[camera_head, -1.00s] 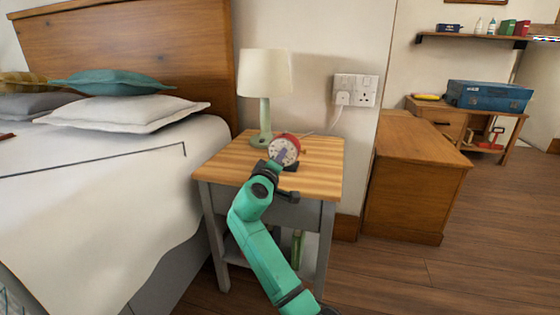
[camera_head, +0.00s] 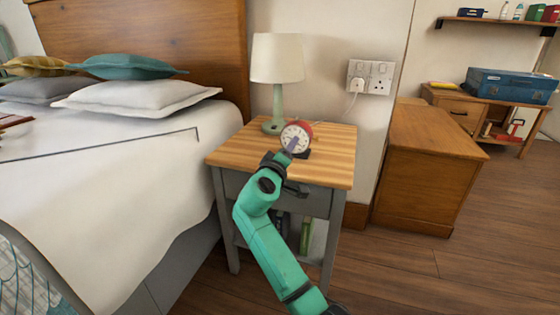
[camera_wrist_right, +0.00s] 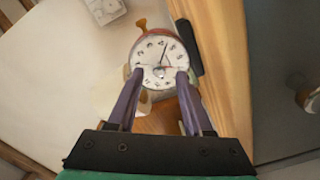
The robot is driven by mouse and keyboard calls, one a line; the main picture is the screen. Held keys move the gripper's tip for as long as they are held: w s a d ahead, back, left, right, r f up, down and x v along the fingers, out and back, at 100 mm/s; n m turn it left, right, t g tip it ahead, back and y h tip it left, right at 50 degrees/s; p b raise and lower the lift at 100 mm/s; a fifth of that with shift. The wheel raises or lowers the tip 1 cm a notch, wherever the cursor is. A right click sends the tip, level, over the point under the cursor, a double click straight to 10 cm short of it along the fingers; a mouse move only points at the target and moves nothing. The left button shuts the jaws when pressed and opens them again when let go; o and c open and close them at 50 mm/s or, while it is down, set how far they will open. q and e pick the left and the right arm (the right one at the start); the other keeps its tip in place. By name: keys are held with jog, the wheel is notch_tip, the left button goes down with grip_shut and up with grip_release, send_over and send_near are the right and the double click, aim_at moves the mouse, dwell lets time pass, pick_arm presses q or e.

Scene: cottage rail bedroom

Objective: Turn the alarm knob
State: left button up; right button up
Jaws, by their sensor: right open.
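The red alarm clock (camera_head: 297,132) with a round white dial stands on the wooden top of the bedside table (camera_head: 330,166). In the right wrist view, the clock (camera_wrist_right: 157,50) faces me, and a small brass-coloured knob-like part (camera_wrist_right: 141,23) sticks out from its rim. I cannot tell whether that is the alarm knob. My right gripper (camera_head: 290,147) is at the front of the clock. In the wrist view its two purple fingers (camera_wrist_right: 160,74) are apart, over the lower sides of the dial, with nothing gripped. Whether they touch the clock is unclear. My left gripper is not in view.
A green lamp with a cream shade (camera_head: 277,58) stands just behind and left of the clock. A wall socket with a plug (camera_head: 370,77) is behind the table. The bed (camera_head: 110,190) is to the left, and a wooden chest (camera_head: 425,170) to the right.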

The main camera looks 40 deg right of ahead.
pick_arm(q)
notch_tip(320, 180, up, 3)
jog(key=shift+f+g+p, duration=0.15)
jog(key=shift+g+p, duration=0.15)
jog(key=shift+p, duration=0.55)
pick_arm(e)
jog(key=v, duration=1.1)
jog(key=shift+s+a, duration=0.2)
jog(key=shift+s, duration=0.05)
